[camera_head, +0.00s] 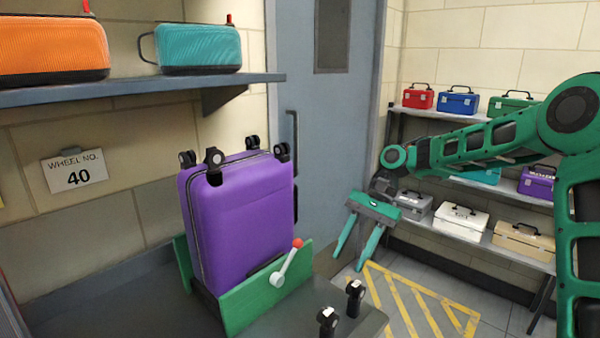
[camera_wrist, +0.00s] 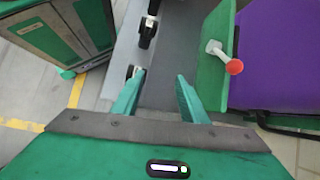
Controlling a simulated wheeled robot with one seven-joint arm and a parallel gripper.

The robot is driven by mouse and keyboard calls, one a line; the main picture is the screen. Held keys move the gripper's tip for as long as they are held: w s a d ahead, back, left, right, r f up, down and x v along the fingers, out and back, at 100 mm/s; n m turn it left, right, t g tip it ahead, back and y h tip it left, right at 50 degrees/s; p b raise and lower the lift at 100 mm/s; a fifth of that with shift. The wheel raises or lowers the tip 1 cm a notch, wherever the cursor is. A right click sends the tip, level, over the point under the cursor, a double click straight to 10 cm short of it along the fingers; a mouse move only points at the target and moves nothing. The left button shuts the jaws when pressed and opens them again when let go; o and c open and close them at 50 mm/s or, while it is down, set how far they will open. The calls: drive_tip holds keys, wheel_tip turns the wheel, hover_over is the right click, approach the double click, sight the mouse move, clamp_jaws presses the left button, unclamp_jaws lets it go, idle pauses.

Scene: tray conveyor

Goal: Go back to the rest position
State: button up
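My gripper (camera_head: 350,261) hangs in the air to the right of the workbench, pointing down. Its two green fingers are apart with nothing between them, as the wrist view (camera_wrist: 160,80) also shows. The purple suitcase (camera_head: 240,215) stands upside down on the bench, with several black wheels on its top. It sits between green clamp plates (camera_head: 255,298). A lever with a red knob (camera_head: 297,244) is on the front plate. The wrist view shows the suitcase (camera_wrist: 285,60) and the red knob (camera_wrist: 234,67) to the right of the fingers, apart from them.
Two loose black wheels (camera_head: 355,296) (camera_head: 327,320) stand on the bench's front right. A shelf rack (camera_head: 490,240) with several toolboxes is behind my arm. A wall shelf (camera_head: 140,88) holds orange and teal cases. Yellow stripes (camera_head: 415,305) mark clear floor right of the bench.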

drive_tip(key=s+d+r+t+h, duration=0.3)
drive_tip(key=s+d+h, duration=0.2)
drive_tip(key=s+d, duration=1.4)
drive_tip(key=s+d+f+t, duration=0.1)
drive_tip(key=s+d, duration=0.8)
drive_tip(key=s, duration=0.5)
drive_tip(key=shift+f+n+t, duration=0.3)
drive_tip(key=shift+f, duration=0.1)
drive_tip(key=shift+w, duration=0.2)
drive_tip(key=shift+w+f+h, duration=0.25)
drive_tip(key=shift+w+h, duration=0.05)
drive_tip(key=shift+w, duration=0.2)
